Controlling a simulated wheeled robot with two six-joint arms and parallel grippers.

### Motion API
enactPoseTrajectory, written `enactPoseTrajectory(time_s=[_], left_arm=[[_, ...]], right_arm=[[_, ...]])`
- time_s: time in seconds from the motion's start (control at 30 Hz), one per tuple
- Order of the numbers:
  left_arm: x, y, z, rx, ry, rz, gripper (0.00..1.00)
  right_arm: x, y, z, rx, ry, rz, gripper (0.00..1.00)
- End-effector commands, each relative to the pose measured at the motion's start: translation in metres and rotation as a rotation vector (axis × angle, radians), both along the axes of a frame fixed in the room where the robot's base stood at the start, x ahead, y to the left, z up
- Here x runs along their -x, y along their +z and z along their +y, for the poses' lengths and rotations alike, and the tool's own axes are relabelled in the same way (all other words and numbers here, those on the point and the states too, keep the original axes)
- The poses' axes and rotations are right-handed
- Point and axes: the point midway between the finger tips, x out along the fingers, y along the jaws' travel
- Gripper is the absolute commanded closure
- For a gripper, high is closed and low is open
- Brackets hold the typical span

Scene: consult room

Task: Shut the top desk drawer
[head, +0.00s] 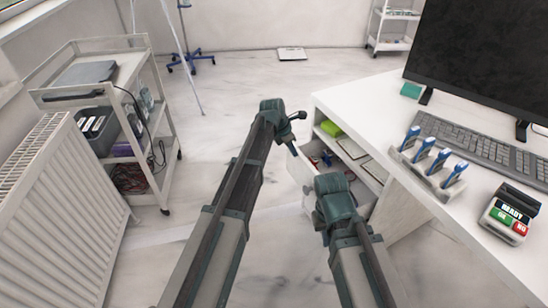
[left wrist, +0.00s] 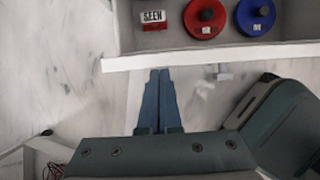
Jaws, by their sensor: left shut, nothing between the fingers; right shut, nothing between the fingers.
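The top desk drawer (head: 301,172) stands pulled out from the white desk, partly hidden by my right arm. In the left wrist view its white front edge (left wrist: 215,56) runs across the top, with its inside beyond. My left gripper (head: 294,149) is shut and empty at the drawer front's outer side. Its blue fingertips (left wrist: 160,72) are close to the front edge; I cannot tell whether they touch. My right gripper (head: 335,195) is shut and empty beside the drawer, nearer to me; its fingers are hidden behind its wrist.
The drawer holds a SEEN stamp (left wrist: 153,17), a red round item (left wrist: 205,17) and a blue one (left wrist: 256,15). A trolley (head: 150,100) and radiator (head: 60,215) stand left. Floor between is clear.

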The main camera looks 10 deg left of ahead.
Motion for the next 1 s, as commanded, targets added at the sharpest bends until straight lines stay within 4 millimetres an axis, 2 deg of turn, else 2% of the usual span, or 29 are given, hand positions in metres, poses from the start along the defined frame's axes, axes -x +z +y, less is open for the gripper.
enactPoseTrajectory(time_s=[0.03, 0.1, 0.4, 0.6, 1.0], left_arm=[[-0.011, 0.000, -0.011, 0.000, -0.004, 0.000, 1.00], [-0.020, 0.000, -0.021, -0.001, -0.003, 0.000, 1.00], [-0.043, 0.000, -0.052, 0.000, -0.002, -0.001, 1.00], [-0.048, 0.000, -0.059, -0.001, -0.001, -0.001, 1.00], [-0.048, 0.000, -0.060, -0.001, 0.000, -0.001, 1.00]], right_arm=[[0.000, 0.000, 0.000, 0.000, 0.000, 0.000, 1.00], [0.000, 0.000, 0.000, 0.000, 0.000, 0.000, 1.00], [0.000, 0.000, 0.000, 0.000, 0.000, 0.000, 1.00], [0.000, 0.000, 0.000, 0.000, 0.000, 0.000, 1.00], [0.000, 0.000, 0.000, 0.000, 0.000, 0.000, 1.00]])
